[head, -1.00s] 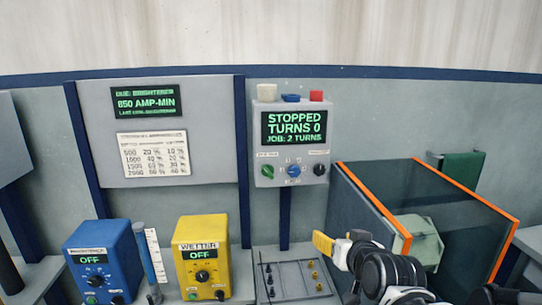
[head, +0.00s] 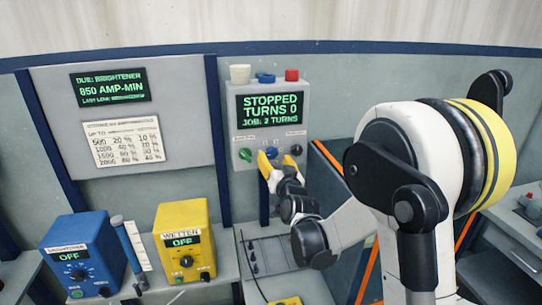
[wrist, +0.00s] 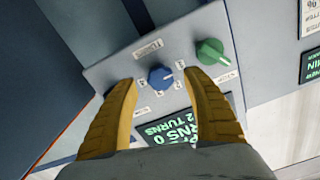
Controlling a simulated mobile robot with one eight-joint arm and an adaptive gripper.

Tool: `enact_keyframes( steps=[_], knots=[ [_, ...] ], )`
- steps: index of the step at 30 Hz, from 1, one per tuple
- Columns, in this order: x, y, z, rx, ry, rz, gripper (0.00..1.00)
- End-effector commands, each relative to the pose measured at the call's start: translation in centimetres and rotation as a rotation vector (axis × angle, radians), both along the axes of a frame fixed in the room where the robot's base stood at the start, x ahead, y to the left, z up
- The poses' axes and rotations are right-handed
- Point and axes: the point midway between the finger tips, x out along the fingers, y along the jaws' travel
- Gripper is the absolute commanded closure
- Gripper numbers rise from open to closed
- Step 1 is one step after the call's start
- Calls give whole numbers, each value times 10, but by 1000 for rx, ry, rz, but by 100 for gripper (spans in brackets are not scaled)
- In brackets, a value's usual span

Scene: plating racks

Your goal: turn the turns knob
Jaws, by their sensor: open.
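The control box (head: 241,128) on the wall has a screen (head: 269,108) reading STOPPED, TURNS 0, JOB: 2 TURNS. My gripper (head: 276,159) is open in front of the box. In the wrist view its yellow fingertips (wrist: 158,78) appear on either side of the blue knob, with gaps visible. The depth gap is unclear.
A black knob (head: 297,149) is at the box's right. White, blue and red caps (head: 265,77) top the box. An orange-edged tank (head: 335,190) stands to the right. Blue (head: 80,240) and yellow (head: 185,215) units stand lower left.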

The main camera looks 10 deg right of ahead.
Motion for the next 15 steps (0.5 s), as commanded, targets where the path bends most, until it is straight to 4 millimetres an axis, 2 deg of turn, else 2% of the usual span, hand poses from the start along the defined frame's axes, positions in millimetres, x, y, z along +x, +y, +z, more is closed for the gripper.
enact_keyframes(
  steps=[3,6,15],
  knots=[
    [18,0,0,0,0,0,42],
    [27,0,0,-1,0,0,42],
    [32,0,0,-1,1,0,42]
  ],
)
